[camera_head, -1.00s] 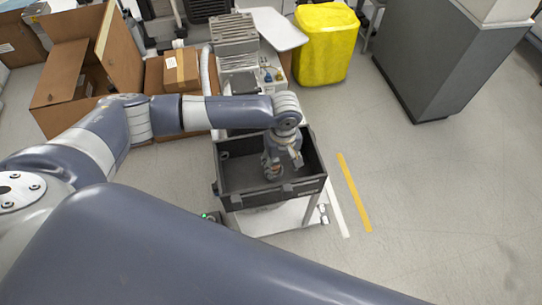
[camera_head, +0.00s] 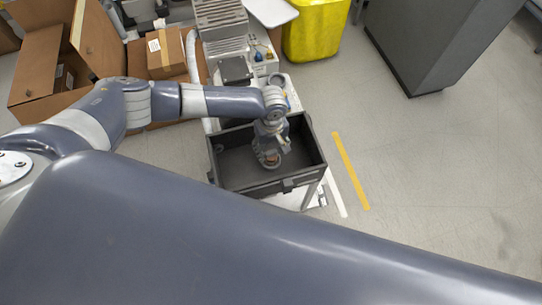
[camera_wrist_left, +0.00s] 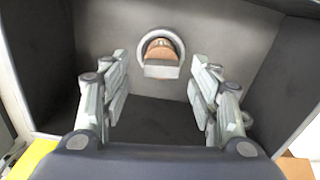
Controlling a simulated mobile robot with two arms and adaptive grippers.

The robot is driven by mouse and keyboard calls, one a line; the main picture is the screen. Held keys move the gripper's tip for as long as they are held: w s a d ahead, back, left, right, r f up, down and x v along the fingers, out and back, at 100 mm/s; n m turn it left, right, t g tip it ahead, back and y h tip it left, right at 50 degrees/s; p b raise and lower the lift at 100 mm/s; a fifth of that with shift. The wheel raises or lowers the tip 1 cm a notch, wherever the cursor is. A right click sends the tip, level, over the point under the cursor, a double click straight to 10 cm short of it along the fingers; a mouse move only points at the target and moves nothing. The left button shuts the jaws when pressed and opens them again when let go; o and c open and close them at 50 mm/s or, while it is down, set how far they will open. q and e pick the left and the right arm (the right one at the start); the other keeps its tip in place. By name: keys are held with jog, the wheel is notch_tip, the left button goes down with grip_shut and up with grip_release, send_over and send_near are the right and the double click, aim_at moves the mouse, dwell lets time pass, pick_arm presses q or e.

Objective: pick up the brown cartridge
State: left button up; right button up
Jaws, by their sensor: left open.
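The brown cartridge (camera_wrist_left: 160,49) shows in the left wrist view as a brown rounded piece with a pale ring around it and a light block at its lower side. It is against the grey inner surface of the black bin (camera_head: 228,178). My left gripper (camera_wrist_left: 160,88) is open, its two fingers apart on either side of the picture with the cartridge between and ahead of them. The fingers do not touch it. In the head view my left gripper (camera_head: 269,148) reaches down into the bin and hides part of what lies there. My right gripper is not in view.
The bin's walls stand close around my left gripper. Behind it is grey equipment (camera_head: 222,22). Cardboard boxes (camera_head: 45,75) stand at left, a yellow bin (camera_head: 315,32) behind at right, a grey cabinet (camera_head: 425,45) further right. The floor right of the yellow stripe (camera_head: 350,170) is clear.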

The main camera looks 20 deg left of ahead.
aim_at(271, 152)
pick_arm(q)
jog(key=f, duration=0.3)
jog(key=shift+s, duration=0.2)
jog(key=shift+f, duration=0.15)
jog(key=c, duration=0.9)
jog(key=shift+c, duration=1.2)
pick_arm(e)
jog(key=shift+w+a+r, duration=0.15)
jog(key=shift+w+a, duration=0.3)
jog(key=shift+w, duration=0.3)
